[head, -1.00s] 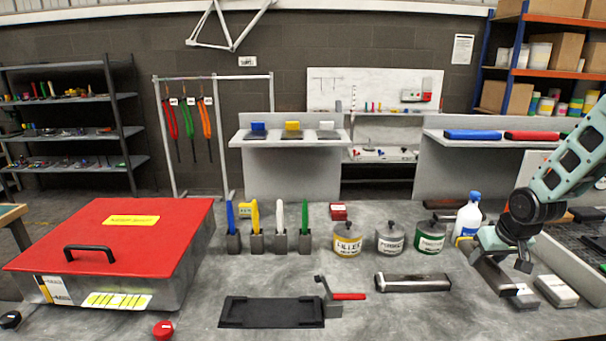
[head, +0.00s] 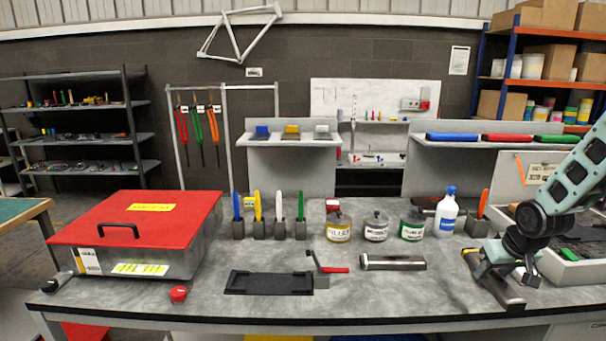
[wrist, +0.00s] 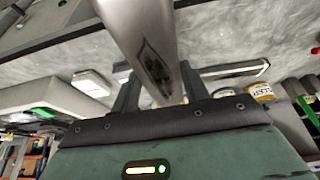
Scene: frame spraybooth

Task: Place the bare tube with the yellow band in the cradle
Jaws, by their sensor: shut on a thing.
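My gripper (head: 498,272) is at the right of the bench, shut on a bare metal tube (head: 508,296). The wrist view shows this silver tube (wrist: 140,28) between the fingers (wrist: 158,92), with a dark patch on its side. A yellowish patch shows at its far end in the head view; I cannot tell whether it is the band. Whether the tube touches the bench is unclear. The black cradle (head: 268,291), with raised ends and a red-handled clamp (head: 333,269), is empty at centre left. A second grey tube (head: 392,263) lies between cradle and gripper.
Several pots (head: 376,230) and a white bottle (head: 447,212) stand behind the second tube. Coloured brushes (head: 279,210) stand in blocks behind the cradle. A red-lidded box (head: 140,220) is at left. A grey tray (head: 572,268) borders the right. The bench front is mostly clear.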

